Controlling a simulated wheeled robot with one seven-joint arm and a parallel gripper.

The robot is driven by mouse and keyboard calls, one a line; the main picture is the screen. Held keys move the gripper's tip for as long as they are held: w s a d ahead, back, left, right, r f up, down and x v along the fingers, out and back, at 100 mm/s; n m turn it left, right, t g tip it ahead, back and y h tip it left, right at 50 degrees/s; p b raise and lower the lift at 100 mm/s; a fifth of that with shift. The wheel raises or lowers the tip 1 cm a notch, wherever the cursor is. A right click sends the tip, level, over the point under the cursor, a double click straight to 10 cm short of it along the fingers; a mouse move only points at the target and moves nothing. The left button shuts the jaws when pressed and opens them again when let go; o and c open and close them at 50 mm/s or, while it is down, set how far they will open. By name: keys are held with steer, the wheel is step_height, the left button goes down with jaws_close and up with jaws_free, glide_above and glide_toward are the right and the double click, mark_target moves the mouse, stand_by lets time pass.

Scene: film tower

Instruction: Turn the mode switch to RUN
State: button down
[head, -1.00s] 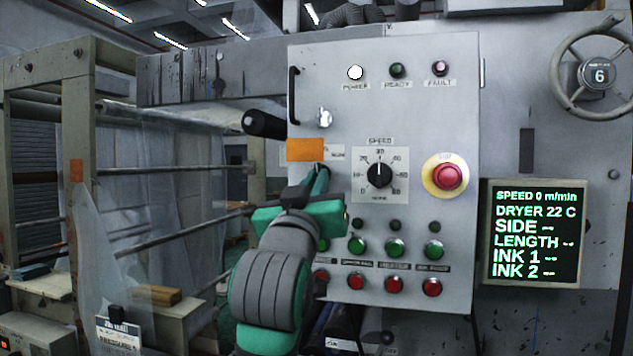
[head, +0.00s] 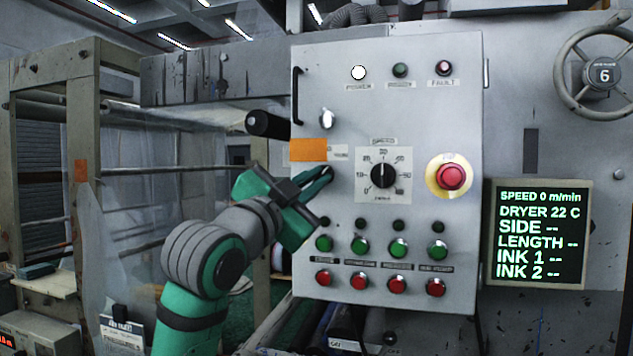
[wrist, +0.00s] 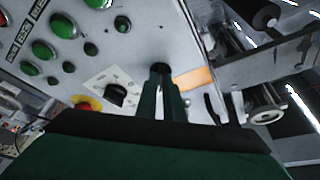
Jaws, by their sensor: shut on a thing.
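The grey control panel (head: 440,120) fills the middle of the head view. The mode switch, a small dark knob (wrist: 160,67), is at the panel's left side, below an orange tag. My gripper (head: 326,173) reaches it from the lower left, and its green fingers are shut on the knob. In the wrist view both fingertips (wrist: 162,73) are at the knob. The fingers mostly cover the knob in the head view. The orange tag (head: 308,150) covers part of the label above the switch, so I cannot read its positions.
A speed dial (head: 383,175) and a red stop button (head: 451,177) are to the right. Green buttons (head: 397,248) and red buttons (head: 397,285) are below. A black handle (head: 268,124) sticks out at the upper left. The screen (head: 537,235) reads SPEED 0 m/min.

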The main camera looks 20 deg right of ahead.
steer(key=shift+a+m, duration=0.15)
steer(key=shift+m, duration=0.65)
steer(key=shift+w, duration=0.1)
steer(key=c, duration=1.9)
jaws_free()
steer(key=shift+g, duration=0.3)
steer(key=shift+o, duration=0.2)
steer(key=v, duration=1)
steer(key=shift+s+a, duration=0.25)
steer(key=shift+f, duration=0.15)
